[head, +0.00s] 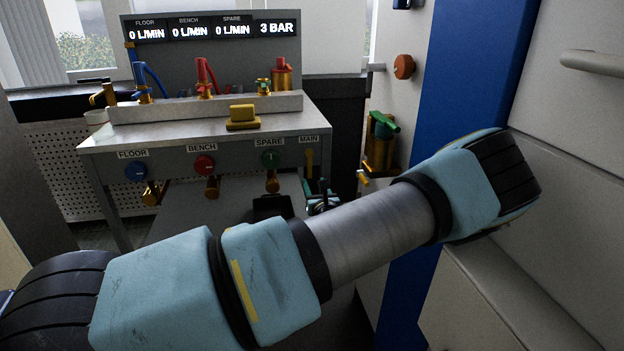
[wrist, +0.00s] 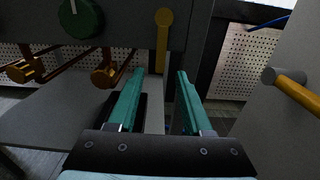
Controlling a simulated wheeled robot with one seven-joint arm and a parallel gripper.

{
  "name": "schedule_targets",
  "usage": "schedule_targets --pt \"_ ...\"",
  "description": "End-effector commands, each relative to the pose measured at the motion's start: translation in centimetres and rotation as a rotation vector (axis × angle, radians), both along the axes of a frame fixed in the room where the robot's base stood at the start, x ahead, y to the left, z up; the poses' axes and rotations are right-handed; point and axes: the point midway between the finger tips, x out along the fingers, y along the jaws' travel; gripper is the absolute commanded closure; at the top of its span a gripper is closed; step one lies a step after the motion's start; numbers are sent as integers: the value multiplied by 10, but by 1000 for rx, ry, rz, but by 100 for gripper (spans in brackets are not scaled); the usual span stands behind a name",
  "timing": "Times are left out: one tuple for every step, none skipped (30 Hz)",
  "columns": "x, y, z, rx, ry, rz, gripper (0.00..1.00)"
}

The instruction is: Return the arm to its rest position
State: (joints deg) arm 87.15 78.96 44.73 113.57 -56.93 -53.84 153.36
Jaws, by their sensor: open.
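My arm (head: 375,235) stretches across the head view from the lower left to an elbow at the right. My gripper (head: 322,199) shows small beyond the arm, below the right end of the bench front, partly hidden. In the wrist view its two teal fingers (wrist: 159,76) are apart with nothing between them. The yellow MAIN lever (wrist: 163,42) hangs straight down just beyond the fingertips; it also shows in the head view (head: 309,162). I cannot tell whether the fingers touch anything.
The grey bench (head: 200,135) carries blue, red and green knobs, with brass valves below. Its display (head: 212,29) reads 0 L/MIN three times and 3 BAR. A blue column (head: 462,85) and pale cabinets (head: 575,120) stand close at the right. A yellow handle (wrist: 297,93) juts in at right.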

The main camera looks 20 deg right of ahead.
Motion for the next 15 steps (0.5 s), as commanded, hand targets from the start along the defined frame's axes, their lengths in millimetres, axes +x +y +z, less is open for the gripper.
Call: schedule_targets --pt "-8 0 0 0 0 -1 50" --pt "-11 1 0 0 0 -1 50" --pt "-15 1 0 0 0 -1 50" --pt "-18 2 0 -1 0 -1 50" --pt "-20 2 0 -1 0 -1 50" --pt "-22 3 0 -1 0 0 50" --pt "-23 3 0 -1 0 0 50" --pt "-23 3 0 -1 0 0 50" --pt "-24 3 0 -1 0 0 50" --pt "-24 3 0 -1 0 0 50" --pt "-24 3 0 -1 0 0 50" --pt "-24 3 0 -1 0 0 50" --pt "-24 3 0 -2 0 1 50" --pt "-24 3 0 -1 0 1 50" --pt "-23 3 0 -1 0 1 50"
